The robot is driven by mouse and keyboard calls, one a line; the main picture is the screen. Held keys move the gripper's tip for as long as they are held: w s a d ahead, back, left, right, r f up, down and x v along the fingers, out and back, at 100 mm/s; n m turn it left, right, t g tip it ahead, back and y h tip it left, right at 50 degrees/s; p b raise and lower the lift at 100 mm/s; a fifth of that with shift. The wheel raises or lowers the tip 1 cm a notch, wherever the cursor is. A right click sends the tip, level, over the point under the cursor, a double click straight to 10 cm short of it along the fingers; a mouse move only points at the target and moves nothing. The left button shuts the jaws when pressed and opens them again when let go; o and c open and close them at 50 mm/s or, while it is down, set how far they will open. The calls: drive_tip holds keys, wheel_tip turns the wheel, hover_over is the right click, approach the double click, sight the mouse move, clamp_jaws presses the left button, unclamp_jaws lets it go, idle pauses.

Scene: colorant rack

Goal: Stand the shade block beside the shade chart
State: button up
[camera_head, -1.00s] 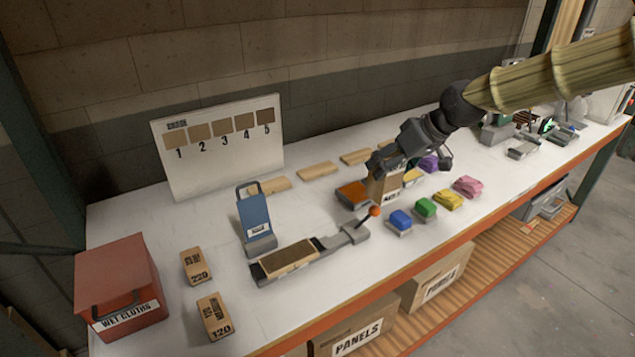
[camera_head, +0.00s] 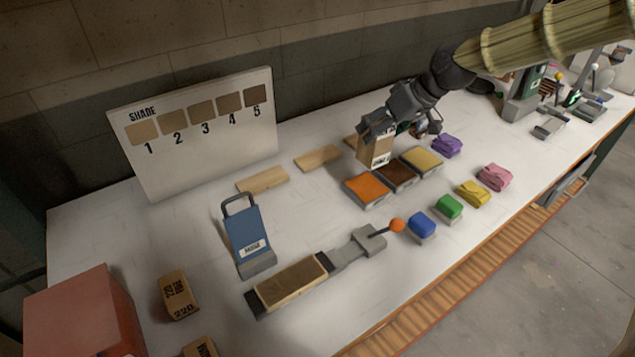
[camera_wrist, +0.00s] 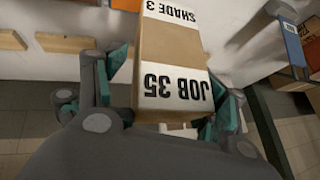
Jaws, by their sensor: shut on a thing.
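The shade block (camera_head: 374,151) is a light wooden block with white labels. In the wrist view the block (camera_wrist: 172,45) reads "JOB 35" and "SHADE 3". My gripper (camera_head: 392,124) is shut on it, and the fingers sit on either side of it in the wrist view. The block appears upright behind the colour trays; its exact height over the bench is hard to tell. The shade chart (camera_head: 202,157) is a white panel with several numbered brown swatches, standing at the back left, well left of the block.
Bare wooden boards (camera_head: 262,180) lie between chart and block. An orange tray (camera_head: 366,189), brown tray (camera_head: 395,174) and folded cloths (camera_head: 494,177) are nearby. A blue handled holder (camera_head: 246,237) and a lever tool (camera_head: 291,284) stand in front.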

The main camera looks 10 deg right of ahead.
sight(382, 157)
drive_tip(key=s+f+b, duration=0.1)
drive_tip(key=f, duration=0.1)
drive_tip(key=s+f, duration=0.1)
drive_tip(key=s+f+b, duration=0.1)
drive_tip(key=f, duration=0.1)
drive_tip(key=shift+s+d+f+b, duration=0.1)
drive_tip(key=shift+s+f+b, duration=0.05)
drive_tip(key=shift+f+b, duration=0.15)
wheel_tip(382, 157, down, 5)
drive_tip(key=w+b, duration=0.1)
drive_tip(key=w, duration=0.1)
drive_tip(key=s+a+b, duration=0.2)
drive_tip(key=s+a, duration=0.1)
drive_tip(key=a, duration=0.4)
drive_tip(key=s+a+b, duration=0.1)
drive_tip(key=s+a, duration=0.1)
drive_tip(key=a, duration=0.6)
drive_tip(key=shift+t+h, duration=0.3)
drive_tip(key=shift+w+d+f+p, duration=0.65)
drive_tip(key=shift+w+f+p, duration=0.15)
drive_tip(key=shift+w, duration=1.8)
drive_tip(key=shift+w+d+f+p, duration=0.7)
drive_tip(key=shift+w+p, duration=0.25)
drive_tip(key=shift+w, duration=1.65)
drive_tip(key=shift+w+d+f+p, duration=0.55)
drive_tip(key=shift+w+f+p, duration=0.3)
drive_tip(key=shift+w, duration=1.75)
drive_tip(key=shift+s, duration=0.1)
drive_tip(key=o, duration=2.1)
drive_tip(key=shift+f, duration=0.1)
